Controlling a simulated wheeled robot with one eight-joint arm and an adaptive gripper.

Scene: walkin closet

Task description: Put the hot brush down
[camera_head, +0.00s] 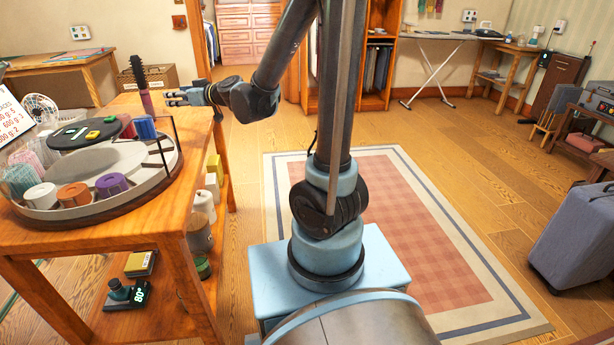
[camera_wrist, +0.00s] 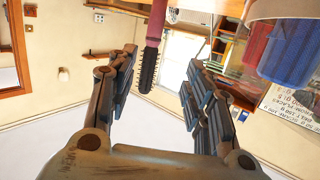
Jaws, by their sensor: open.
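The hot brush (camera_head: 139,74) stands upright at the wooden table's far edge, black bristles up and pink handle (camera_head: 147,102) down. What its lower end rests on is hard to tell. My gripper (camera_head: 174,97) is just right of the handle, pointing left toward it, with a small gap. In the wrist view, which is upside down, the brush (camera_wrist: 151,55) shows ahead between the two spread fingers (camera_wrist: 163,60). The fingers are open and hold nothing. The wooden table (camera_head: 190,165) is beneath and left of my gripper.
A round turntable tray (camera_head: 152,172) with several coloured spools and a black disc fills much of the tabletop. A thin dark rod frame stands at its right rim. A wicker basket (camera_head: 160,76) is behind the brush. A shelf below holds jars.

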